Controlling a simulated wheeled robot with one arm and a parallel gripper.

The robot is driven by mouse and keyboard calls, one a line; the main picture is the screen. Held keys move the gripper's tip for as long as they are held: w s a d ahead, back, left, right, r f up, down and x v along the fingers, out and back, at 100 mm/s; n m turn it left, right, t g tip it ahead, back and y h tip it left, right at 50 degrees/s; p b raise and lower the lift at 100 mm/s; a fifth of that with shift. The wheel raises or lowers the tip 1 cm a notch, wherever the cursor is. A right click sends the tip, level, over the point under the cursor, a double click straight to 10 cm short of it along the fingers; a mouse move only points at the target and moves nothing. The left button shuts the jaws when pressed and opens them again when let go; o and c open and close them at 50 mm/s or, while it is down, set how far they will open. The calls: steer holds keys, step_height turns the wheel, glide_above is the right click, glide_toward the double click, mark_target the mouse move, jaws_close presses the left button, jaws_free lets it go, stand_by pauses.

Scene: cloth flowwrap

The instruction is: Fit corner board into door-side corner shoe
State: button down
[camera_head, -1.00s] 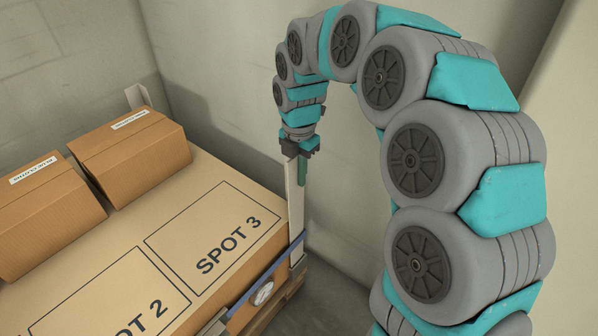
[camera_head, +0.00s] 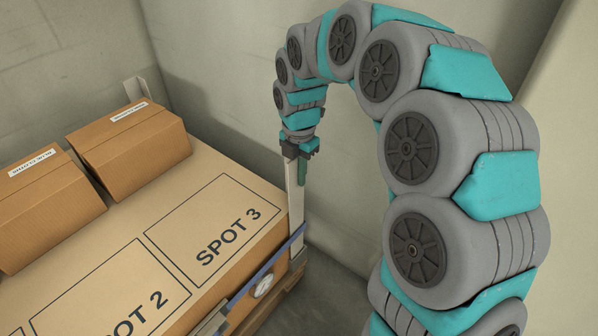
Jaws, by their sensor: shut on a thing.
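The corner board (camera_head: 294,200) is a long, pale, narrow strip. It stands nearly upright at the near right corner of the carton load. My gripper (camera_head: 300,148) is shut on its upper end from above. A green part (camera_head: 302,172) hangs beside the board just under the gripper. A blue strap (camera_head: 275,262) crosses at the board's lower part, near the corner. The corner shoe cannot be made out; the board's foot is around the strap and the pallet corner, and I cannot tell whether it is seated.
Two brown cartons (camera_head: 130,145) (camera_head: 42,205) sit on the load's back left. The load top (camera_head: 215,215) has outlined places marked SPOT 2 and SPOT 3. Another pale board (camera_head: 136,88) stands at the back corner. Walls are close behind.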

steer(key=shift+f, duration=1.9)
steer(key=shift+c, duration=2.3)
jaws_free()
steer(key=shift+r, duration=0.1)
step_height(320, 180, up, 6)
steer(key=p, duration=0.2)
steer(key=shift+p, duration=0.35)
steer(key=shift+f, duration=0.2)
